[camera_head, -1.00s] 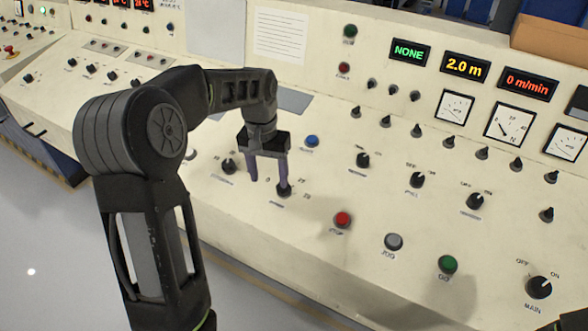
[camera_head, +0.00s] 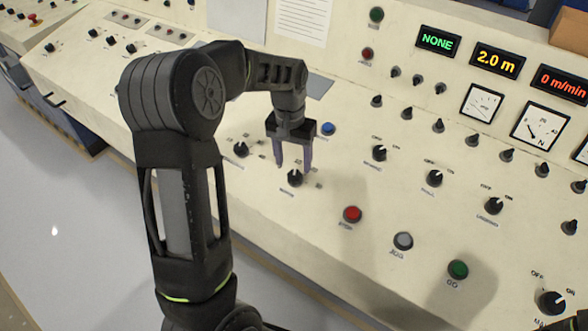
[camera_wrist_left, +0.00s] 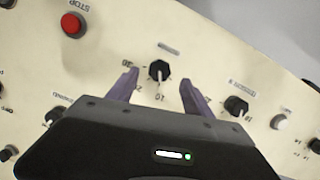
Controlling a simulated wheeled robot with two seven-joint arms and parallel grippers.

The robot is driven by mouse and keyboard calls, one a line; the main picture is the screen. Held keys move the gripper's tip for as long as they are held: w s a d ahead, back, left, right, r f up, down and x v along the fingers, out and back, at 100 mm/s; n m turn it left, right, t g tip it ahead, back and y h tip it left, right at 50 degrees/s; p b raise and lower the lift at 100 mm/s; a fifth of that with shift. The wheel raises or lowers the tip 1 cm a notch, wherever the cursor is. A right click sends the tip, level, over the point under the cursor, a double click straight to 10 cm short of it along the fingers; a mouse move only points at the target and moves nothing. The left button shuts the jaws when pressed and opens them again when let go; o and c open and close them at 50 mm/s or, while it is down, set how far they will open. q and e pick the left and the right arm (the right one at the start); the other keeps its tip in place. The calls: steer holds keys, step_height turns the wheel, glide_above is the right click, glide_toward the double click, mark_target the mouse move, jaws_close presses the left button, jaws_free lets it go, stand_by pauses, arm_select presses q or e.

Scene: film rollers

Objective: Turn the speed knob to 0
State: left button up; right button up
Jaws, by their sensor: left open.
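A black rotary knob (camera_head: 294,178) with a white pointer line and small numbers around it stands on the sloping cream panel (camera_head: 390,215). My left gripper (camera_head: 293,168) is open with its purple fingers pointing down at this knob. In the left wrist view the knob (camera_wrist_left: 158,71) stands between the two spread fingers (camera_wrist_left: 160,82), with a gap on each side. Its pointer line is toward the palm side, near a number that looks like 10. The label by the knob is too blurred to read. My right gripper is not in view.
A similar knob (camera_head: 241,149) stands to the left. A blue button (camera_head: 328,129) is behind, and red (camera_head: 353,214), grey (camera_head: 403,240) and green (camera_head: 458,269) buttons are to the right. The red display (camera_head: 563,84) reads 0 m/min.

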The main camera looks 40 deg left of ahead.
mark_target(294, 174)
arm_select(q)
steer(key=shift+d+f+p, duration=0.1)
steer(key=shift+f+p, duration=0.2)
steer(key=shift+f, duration=2)
steer(key=shift+c, duration=0.3)
jaws_close()
